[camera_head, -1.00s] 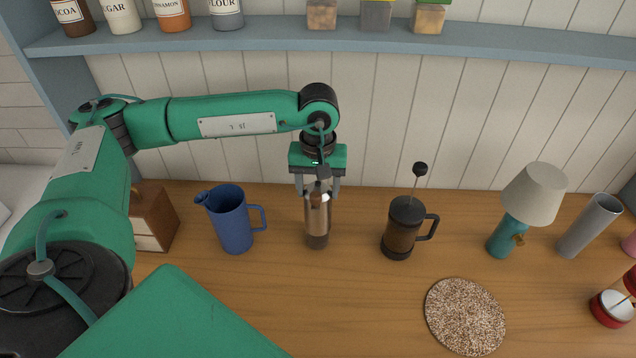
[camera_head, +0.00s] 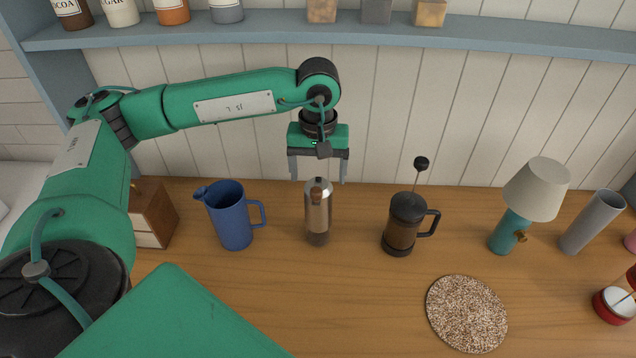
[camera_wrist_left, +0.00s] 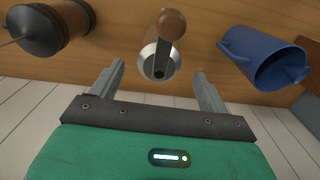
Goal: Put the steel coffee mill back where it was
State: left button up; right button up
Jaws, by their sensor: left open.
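The steel coffee mill (camera_head: 318,212) stands upright on the wooden counter, between the blue jug and the French press. My left gripper (camera_head: 318,180) is open and empty above and behind the mill's top, apart from it. In the left wrist view the mill (camera_wrist_left: 158,58) shows between and beyond the spread fingers of my left gripper (camera_wrist_left: 158,85), with a brown part at its upper end. My right gripper is not in view.
A blue jug (camera_head: 231,218) stands left of the mill and a French press (camera_head: 405,226) right of it. A round speckled mat (camera_head: 466,313) lies at front right. A lamp (camera_head: 535,190) and grey cylinder (camera_head: 592,222) stand farther right. A shelf (camera_head: 330,34) crosses above.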

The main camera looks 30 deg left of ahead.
pick_arm(q)
notch_tip(320, 180, up, 9)
jog(key=b, duration=0.2)
jog(key=shift+f, duration=0.1)
dwell(0.4)
